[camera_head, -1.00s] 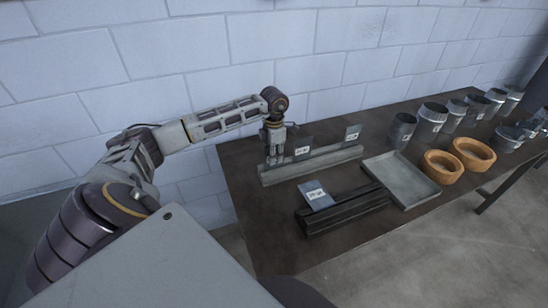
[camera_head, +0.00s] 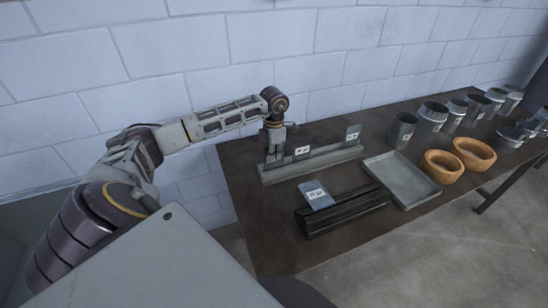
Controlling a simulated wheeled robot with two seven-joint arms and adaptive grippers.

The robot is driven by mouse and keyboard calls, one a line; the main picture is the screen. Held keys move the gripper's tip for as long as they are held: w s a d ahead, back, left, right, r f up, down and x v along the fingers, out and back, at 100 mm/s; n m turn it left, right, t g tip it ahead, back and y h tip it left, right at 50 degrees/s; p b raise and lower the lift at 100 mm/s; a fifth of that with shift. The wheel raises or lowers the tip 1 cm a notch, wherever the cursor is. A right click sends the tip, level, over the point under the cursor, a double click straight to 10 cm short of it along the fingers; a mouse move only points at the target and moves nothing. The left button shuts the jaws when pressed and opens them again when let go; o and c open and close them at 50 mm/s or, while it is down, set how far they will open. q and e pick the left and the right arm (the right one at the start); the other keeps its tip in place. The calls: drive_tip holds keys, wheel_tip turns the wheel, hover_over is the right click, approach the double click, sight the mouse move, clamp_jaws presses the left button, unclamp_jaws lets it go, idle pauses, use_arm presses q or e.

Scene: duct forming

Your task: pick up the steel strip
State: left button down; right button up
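A long grey slotted rack (camera_head: 325,161) lies along the back of the dark table. Thin dark metal pieces with white labels stand upright in it: one piece (camera_head: 302,152) near its left end and one piece (camera_head: 353,134) at its right end. I cannot tell for sure which piece is the steel strip. My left gripper (camera_head: 275,158) points down at the rack's left end, just left of the nearer labelled piece. Its fingertips are small and partly merge with the rack, so whether they are open or closed on anything is unclear. My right gripper is out of view.
A black rack (camera_head: 345,211) with a blue-grey labelled plate (camera_head: 317,195) lies in front. A shallow grey tray (camera_head: 402,181) is to its right. Two wooden rings (camera_head: 442,167) and several metal duct pieces (camera_head: 432,116) stand farther right. The table's (camera_head: 262,225) left front is clear.

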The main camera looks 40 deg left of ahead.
use_arm(q)
drive_tip(key=shift+r, duration=0.1)
drive_tip(key=shift+r, duration=0.1)
drive_tip(key=shift+r+p, duration=0.2)
drive_tip(key=shift+p, duration=0.1)
wheel_tip(320, 180, up, 10)
drive_tip(key=shift+f+b, duration=0.15)
drive_tip(key=shift+b, duration=0.6)
drive_tip(key=shift+a+r+p, duration=0.1)
drive_tip(key=shift+r+p, duration=0.15)
drive_tip(key=shift+p, duration=0.1)
drive_tip(key=shift+s+a+r+p, duration=0.1)
drive_tip(key=shift+r+p, duration=0.15)
drive_tip(key=shift+p, duration=0.05)
